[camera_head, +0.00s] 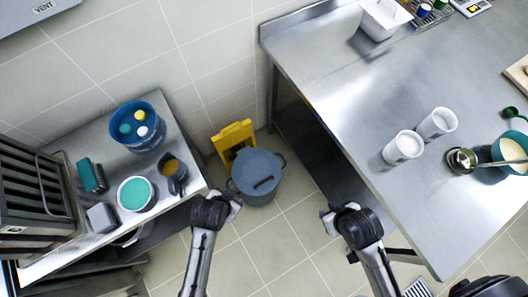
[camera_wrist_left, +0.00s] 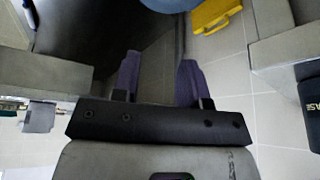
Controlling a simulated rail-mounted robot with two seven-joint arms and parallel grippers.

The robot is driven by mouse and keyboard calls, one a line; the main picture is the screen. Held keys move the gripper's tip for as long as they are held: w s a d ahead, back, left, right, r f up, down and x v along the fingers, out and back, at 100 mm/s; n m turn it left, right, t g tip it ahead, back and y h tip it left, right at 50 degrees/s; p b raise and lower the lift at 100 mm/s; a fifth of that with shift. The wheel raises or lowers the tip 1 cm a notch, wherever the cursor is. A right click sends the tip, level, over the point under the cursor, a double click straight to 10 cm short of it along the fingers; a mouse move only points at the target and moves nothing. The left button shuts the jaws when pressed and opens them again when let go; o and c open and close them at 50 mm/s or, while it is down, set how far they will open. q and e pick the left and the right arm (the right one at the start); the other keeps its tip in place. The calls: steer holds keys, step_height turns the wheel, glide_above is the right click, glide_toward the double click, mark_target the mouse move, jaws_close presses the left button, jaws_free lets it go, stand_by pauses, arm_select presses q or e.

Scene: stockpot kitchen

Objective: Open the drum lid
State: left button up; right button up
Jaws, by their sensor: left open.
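The grey-blue drum (camera_head: 256,197) stands on the floor between the two counters, with side handles. Its round lid (camera_head: 252,163) is on top and has a dark bar handle (camera_head: 263,183). My left gripper (camera_head: 237,203) is just in front of and left of the drum, apart from the lid handle as far as I can tell. In the left wrist view its two purple fingers (camera_wrist_left: 159,78) are spread with nothing between them. A blue edge at the top of that view looks like the drum (camera_wrist_left: 170,4). My right gripper (camera_head: 326,213) is right of the drum; its fingers are too small to read.
A yellow folding sign (camera_head: 233,135) stands behind the drum. The left counter (camera_head: 188,199) holds a blue pot (camera_head: 137,127), a jug and a teal-filled bowl. The right steel counter (camera_head: 340,100) holds two white cups and bowls. Tiled floor is clear in front of the drum.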

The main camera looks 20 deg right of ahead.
mark_target(264, 181)
arm_select(q)
steer(key=w+d+f+m+b, duration=0.2)
steer(key=f+b, duration=0.5)
steer(key=f, duration=0.4)
steer(key=w+d+f+m+b, duration=0.2)
steer(key=w+d+f+b, duration=0.3)
steer(key=f+b, duration=0.3)
steer(key=w+d+f+m+b, duration=0.2)
steer(key=d+f+b, duration=0.4)
steer(key=f, duration=0.7)
steer(key=shift+w+f+h+b, duration=0.35)
steer(key=shift+w+b, duration=0.35)
steer(key=shift+b, duration=0.2)
steer(key=shift+w+d+f+b, duration=0.25)
steer(key=shift+f+b, duration=0.15)
steer(key=shift+f, duration=0.2)
jaws_close()
